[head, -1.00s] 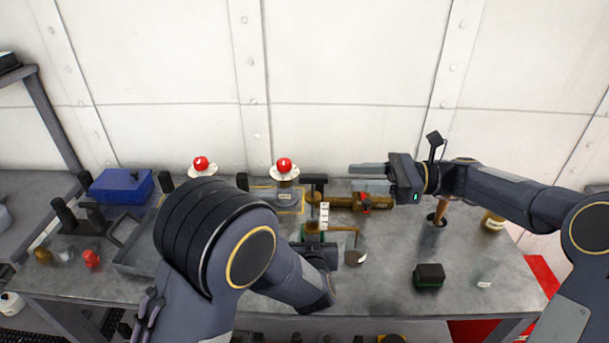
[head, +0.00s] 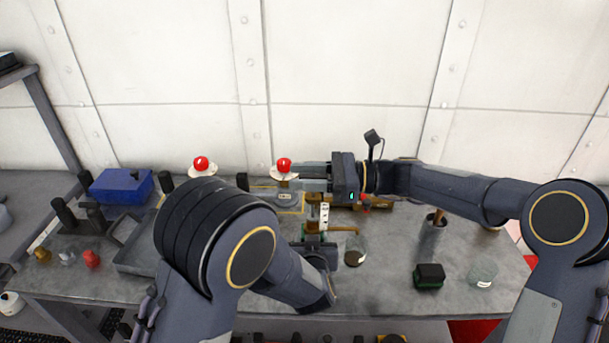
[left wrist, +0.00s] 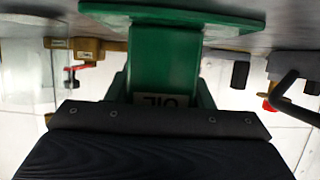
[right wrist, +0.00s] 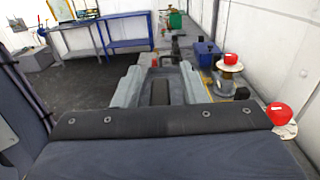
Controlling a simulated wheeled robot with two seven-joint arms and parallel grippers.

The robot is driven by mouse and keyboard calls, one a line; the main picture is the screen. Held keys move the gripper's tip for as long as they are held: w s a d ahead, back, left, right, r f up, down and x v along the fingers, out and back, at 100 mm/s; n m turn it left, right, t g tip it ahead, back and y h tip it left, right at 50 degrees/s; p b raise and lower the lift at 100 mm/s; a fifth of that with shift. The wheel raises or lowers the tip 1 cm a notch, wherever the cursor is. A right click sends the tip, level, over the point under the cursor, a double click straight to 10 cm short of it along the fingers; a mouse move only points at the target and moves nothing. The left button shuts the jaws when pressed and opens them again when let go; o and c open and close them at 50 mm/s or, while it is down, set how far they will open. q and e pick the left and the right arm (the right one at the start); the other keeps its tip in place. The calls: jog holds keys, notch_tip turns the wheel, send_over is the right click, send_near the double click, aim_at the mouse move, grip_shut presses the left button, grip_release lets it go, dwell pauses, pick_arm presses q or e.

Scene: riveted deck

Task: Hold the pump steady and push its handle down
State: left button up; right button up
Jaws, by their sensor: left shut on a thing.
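The oil pump (head: 313,228) stands upright near the middle of the bench, with a brass spout pointing right and a pale marked strip. Its green body (left wrist: 165,60) fills the left wrist view, with an upside-down OIL label. My left gripper (head: 318,244) is shut on the body from the front; its fingertips are mostly hidden. My right gripper (head: 315,179) is level above the pump top, its fingers apart. In the right wrist view a dark piece, likely the handle (right wrist: 160,92), shows between the fingers; contact is unclear. A clear glass (head: 357,246) stands below the spout.
Two red-knobbed posts (head: 201,164) (head: 284,165) stand at the back. A brass pipe with a red valve (head: 366,204) lies behind the pump.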

grip_shut()
jog(key=shift+f, duration=1.3)
grip_release()
jog(key=shift+r, duration=0.1)
jog(key=d, duration=1.2)
